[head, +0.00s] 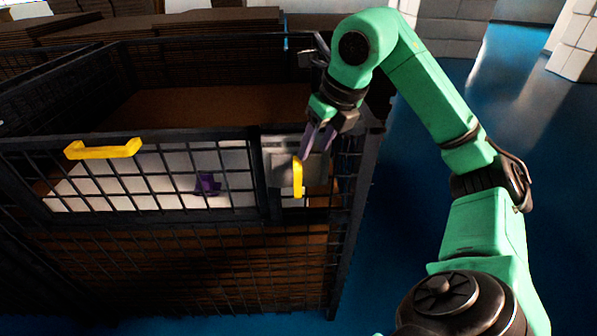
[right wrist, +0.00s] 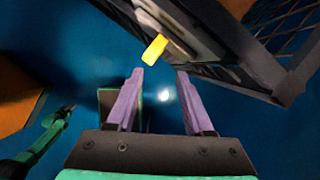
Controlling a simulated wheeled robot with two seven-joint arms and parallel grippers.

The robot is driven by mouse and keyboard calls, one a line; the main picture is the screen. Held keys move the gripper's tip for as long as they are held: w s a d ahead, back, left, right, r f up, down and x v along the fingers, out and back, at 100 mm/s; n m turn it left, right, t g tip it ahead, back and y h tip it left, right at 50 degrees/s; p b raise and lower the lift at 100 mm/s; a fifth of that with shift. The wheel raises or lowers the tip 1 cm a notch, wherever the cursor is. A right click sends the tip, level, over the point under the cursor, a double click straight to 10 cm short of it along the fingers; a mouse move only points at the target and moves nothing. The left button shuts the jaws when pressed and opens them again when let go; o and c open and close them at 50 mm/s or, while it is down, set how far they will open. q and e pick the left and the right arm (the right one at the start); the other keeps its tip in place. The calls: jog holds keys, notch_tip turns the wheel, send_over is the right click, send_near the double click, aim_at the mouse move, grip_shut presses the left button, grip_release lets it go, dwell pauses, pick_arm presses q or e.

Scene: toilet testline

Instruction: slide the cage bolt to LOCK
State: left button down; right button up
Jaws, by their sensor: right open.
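The cage (head: 262,200) is a dark mesh crate with a front gate. Its bolt has a yellow handle (head: 298,178) that stands upright on a grey plate (head: 279,160) at the gate's right end. My right gripper (head: 318,142), with purple fingers, is close to the handle, just right of and above it in the head view. In the right wrist view the yellow handle (right wrist: 155,50) lies beyond the fingertips, between them but nearer the left one. The gripper (right wrist: 160,72) is open and empty. Any LOCK marking is too small to read.
A yellow bar handle (head: 104,149) sits on the gate's top rail at left. A purple object (head: 207,183) lies behind the mesh. Brown stacked sheets (head: 160,30) stand behind. The blue floor (head: 400,180) right of the cage is clear.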

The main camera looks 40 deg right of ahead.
aim_at(300, 179)
jog(key=x, duration=0.4)
jog(key=a+x, duration=0.1)
jog(key=x, duration=0.7)
jog(key=shift+s+a+f, duration=0.15)
jog(key=shift+s+f, duration=0.05)
jog(key=shift+s, duration=0.2)
jog(key=shift+a+f, duration=0.1)
jog(key=shift+a, duration=0.05)
jog(key=shift+s+a, duration=0.2)
jog(key=shift+c, duration=1.2)
jog(key=shift+w+d, duration=0.1)
jog(key=shift+d, duration=0.05)
jog(key=c, duration=0.6)
pick_arm(q)
jog(key=s+a, duration=0.1)
jog(key=s+a+f, duration=0.1)
jog(key=s, duration=0.1)
jog(key=shift+f, duration=0.1)
